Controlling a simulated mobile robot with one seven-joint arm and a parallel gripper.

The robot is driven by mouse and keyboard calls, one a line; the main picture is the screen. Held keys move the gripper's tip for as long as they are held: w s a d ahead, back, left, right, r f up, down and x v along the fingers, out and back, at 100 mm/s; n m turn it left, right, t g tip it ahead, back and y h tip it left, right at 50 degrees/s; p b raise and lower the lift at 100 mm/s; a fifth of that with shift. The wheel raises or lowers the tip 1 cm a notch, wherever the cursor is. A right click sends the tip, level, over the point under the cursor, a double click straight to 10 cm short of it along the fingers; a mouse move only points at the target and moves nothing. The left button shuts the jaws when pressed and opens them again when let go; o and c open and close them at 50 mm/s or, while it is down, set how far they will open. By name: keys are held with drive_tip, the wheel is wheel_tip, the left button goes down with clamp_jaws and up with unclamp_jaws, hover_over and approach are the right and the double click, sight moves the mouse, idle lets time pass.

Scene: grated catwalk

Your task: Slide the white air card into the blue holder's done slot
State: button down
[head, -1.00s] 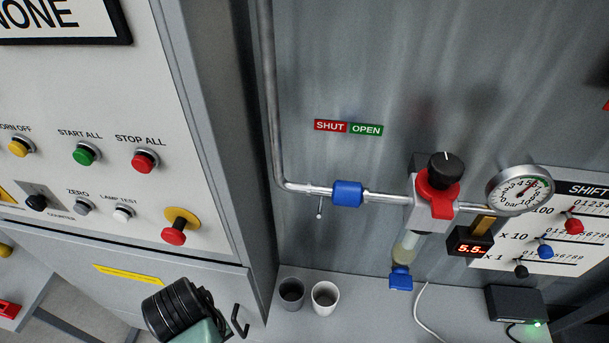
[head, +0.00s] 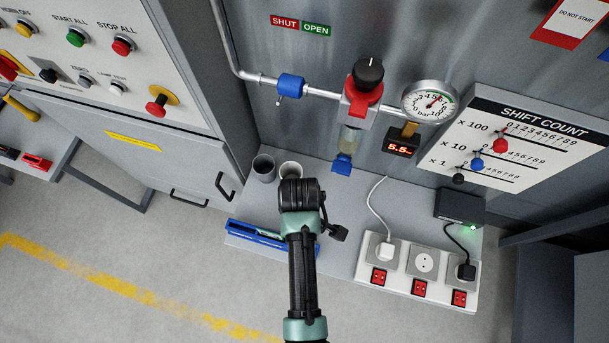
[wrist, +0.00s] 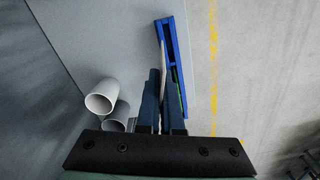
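The blue holder (head: 240,234) lies along the front left edge of the grey bench in the head view, with a white strip and a green mark showing on it. My arm covers its right end. In the wrist view, the blue holder (wrist: 183,28) runs away from me, just beyond and right of my gripper (wrist: 159,72). A thin white edge (wrist: 162,46), probably the air card seen edge-on, lies beyond the tips against the holder's left side.
Two cups, grey (head: 263,168) and white (head: 290,169), stand behind my arm on the bench. A socket strip (head: 418,272) with plugs and a black box (head: 459,206) are at the right. Pipework with a gauge (head: 430,103) is above. Open floor lies left of the holder.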

drive_tip(key=f+n+b, duration=0.1)
drive_tip(key=s+f+n+b, duration=0.1)
drive_tip(key=f, duration=0.1)
drive_tip(key=s+f+n+b, duration=0.1)
drive_tip(key=f, duration=0.1)
drive_tip(key=shift+s+d+f+n, duration=0.1)
drive_tip(key=shift+n, duration=0.2)
idle(0.4)
idle(1.4)
drive_tip(key=shift+f, duration=0.15)
idle(0.5)
drive_tip(key=shift+f+b, duration=1.6)
drive_tip(key=shift+f, duration=0.75)
